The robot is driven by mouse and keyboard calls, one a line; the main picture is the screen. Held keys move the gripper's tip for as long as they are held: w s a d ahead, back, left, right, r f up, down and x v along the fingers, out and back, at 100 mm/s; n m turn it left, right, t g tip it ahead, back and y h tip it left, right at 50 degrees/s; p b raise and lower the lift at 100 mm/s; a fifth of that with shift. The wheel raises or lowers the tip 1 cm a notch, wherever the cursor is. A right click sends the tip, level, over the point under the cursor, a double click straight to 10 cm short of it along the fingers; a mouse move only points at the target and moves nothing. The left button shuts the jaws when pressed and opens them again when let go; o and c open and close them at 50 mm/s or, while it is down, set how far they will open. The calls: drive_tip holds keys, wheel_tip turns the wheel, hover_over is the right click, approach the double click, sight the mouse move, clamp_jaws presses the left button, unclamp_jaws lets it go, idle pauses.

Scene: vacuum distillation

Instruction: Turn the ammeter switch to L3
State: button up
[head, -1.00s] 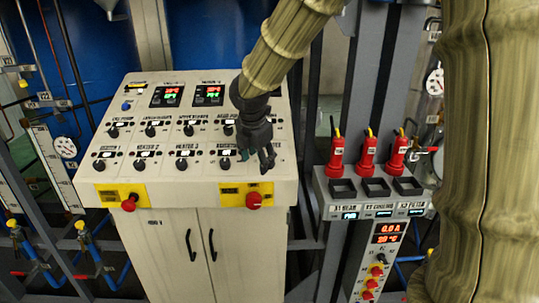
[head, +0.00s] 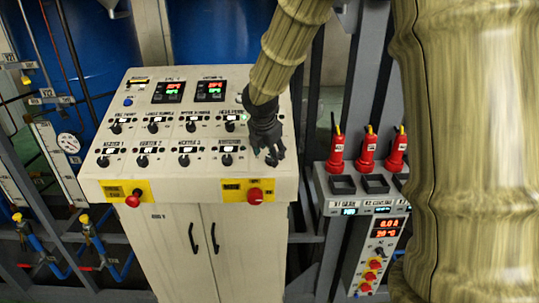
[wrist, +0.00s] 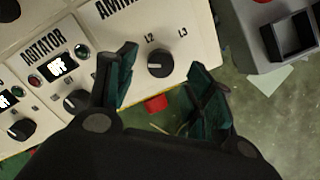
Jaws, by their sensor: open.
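The ammeter switch is a round black knob (wrist: 159,64) on the cream panel, seen in the wrist view under the partly hidden ammeter lettering. A white mark on the knob points up toward the L2 label (wrist: 149,37); the L3 label (wrist: 183,33) is to its right. My gripper (wrist: 160,85) is open, its two fingers to the left and right of the knob in the picture. I cannot tell the height gap to the knob. In the head view my gripper (head: 272,157) is over the right end of the control panel and hides the ammeter switch.
A red emergency button (head: 254,195) is on the panel's front.

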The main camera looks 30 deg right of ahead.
drive_tip(key=shift+x, duration=1.45)
drive_tip(key=shift+p, duration=0.3)
drive_tip(key=c, duration=1)
